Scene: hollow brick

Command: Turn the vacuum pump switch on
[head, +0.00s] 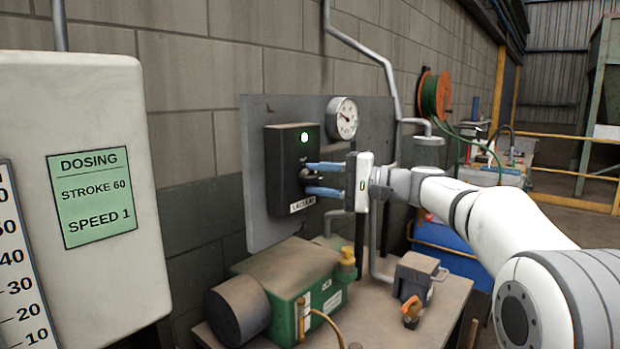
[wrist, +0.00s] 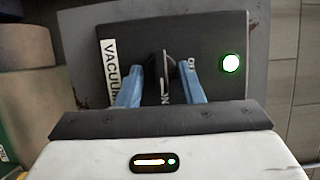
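The vacuum pump switch box (head: 284,150) is a dark box on a grey panel, with a white label partly reading VACUUM. Its round lamp (head: 304,137) glows green; the lamp also shows in the wrist view (wrist: 231,63). The black switch knob (wrist: 161,66) stands out from the box face, with small, partly hidden lettering beside it. My gripper (head: 307,179) is at the box face, its blue fingers on either side of the knob. In the wrist view, narrow gaps show between my gripper's fingers (wrist: 160,76) and the knob, so it looks open around it.
A round gauge (head: 343,118) is mounted on the panel (head: 258,215) beside the box. Below, a green pump (head: 290,285) and a small grey box (head: 417,273) stand on a bench (head: 380,322). A white dosing unit (head: 100,200) is close on the left.

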